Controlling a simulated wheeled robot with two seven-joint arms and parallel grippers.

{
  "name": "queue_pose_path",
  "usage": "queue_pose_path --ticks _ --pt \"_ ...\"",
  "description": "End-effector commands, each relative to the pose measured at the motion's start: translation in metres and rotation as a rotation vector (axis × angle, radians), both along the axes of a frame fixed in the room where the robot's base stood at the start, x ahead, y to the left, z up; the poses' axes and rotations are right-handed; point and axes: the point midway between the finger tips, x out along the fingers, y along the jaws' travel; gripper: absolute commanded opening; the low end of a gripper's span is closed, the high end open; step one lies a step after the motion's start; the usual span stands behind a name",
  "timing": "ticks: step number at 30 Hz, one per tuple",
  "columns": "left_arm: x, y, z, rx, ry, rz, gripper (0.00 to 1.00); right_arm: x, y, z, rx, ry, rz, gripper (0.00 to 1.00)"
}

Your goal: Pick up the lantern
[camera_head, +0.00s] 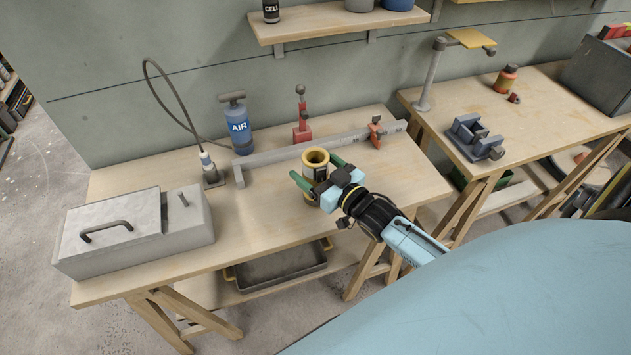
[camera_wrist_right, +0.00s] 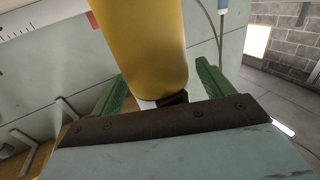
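The lantern (camera_head: 316,158), a short yellow and black cylinder, stands upright on the middle workbench near its front right part. My right gripper (camera_head: 313,166) reaches in from the right, with one green finger on each side of the lantern. In the right wrist view, the lantern's yellow body (camera_wrist_right: 145,45) fills the space between the green fingers. Wall shows between the body and the right-hand finger, so the gripper looks open around it and not closed on it. The lantern's lower part is partly hidden by the gripper. My left gripper is not in view.
A grey metal bar (camera_head: 278,154) lies behind the lantern, with a red tool (camera_head: 302,122) and a blue air pump (camera_head: 236,125) farther back. A grey toolbox (camera_head: 130,235) stands at the left. The bench between toolbox and lantern is clear.

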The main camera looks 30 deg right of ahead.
Motion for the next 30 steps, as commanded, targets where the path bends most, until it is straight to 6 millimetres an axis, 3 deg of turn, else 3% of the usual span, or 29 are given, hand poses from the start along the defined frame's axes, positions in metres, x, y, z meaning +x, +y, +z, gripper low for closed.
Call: queue_pose_path --ticks 2,16,24,30 --pt "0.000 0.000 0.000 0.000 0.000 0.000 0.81 0.000 0.000 0.000 0.000 0.000 0.000 0.69" --pt "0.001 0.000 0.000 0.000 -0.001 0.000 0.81 0.000 0.000 0.000 0.000 -0.001 0.000 0.08" --pt "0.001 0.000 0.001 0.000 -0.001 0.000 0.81 0.000 0.000 0.005 0.001 -0.005 0.001 0.07" --pt "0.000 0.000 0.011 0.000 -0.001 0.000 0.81 0.000 0.000 0.037 -0.001 -0.008 0.002 0.07"
